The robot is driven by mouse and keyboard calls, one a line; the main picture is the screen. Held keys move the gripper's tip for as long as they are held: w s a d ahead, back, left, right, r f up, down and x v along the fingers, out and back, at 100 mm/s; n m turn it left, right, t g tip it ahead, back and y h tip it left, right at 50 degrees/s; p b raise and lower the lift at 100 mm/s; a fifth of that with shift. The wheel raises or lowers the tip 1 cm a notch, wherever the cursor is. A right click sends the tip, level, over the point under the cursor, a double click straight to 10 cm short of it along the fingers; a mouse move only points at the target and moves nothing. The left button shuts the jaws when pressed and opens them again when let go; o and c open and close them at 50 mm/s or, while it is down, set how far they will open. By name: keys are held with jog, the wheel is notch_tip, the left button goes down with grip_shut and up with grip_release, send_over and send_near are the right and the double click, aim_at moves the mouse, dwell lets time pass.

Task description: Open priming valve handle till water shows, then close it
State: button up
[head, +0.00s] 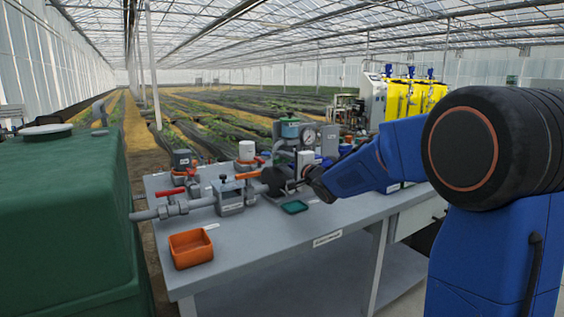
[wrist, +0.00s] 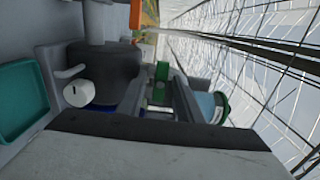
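A small green part (wrist: 162,76), which looks like a valve handle, shows between the tips of my gripper (wrist: 163,92) in the wrist view. The fingers stand apart on either side of it. I cannot tell whether they press on it or only surround it. In the head view my gripper (head: 292,184) is at the pump and pipework in the middle of the bench, and my wrist hides the handle there. A white spout end (wrist: 79,93) shows beside the dark pump body in the wrist view, near a teal tray (wrist: 18,105). I see no water.
The teal tray (head: 294,207) lies on the grey bench (head: 255,250), with an orange bin (head: 190,248) at the front left. A green tank (head: 65,220) stands left.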

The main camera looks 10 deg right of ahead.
jog(key=shift+x, duration=0.8)
grip_shut()
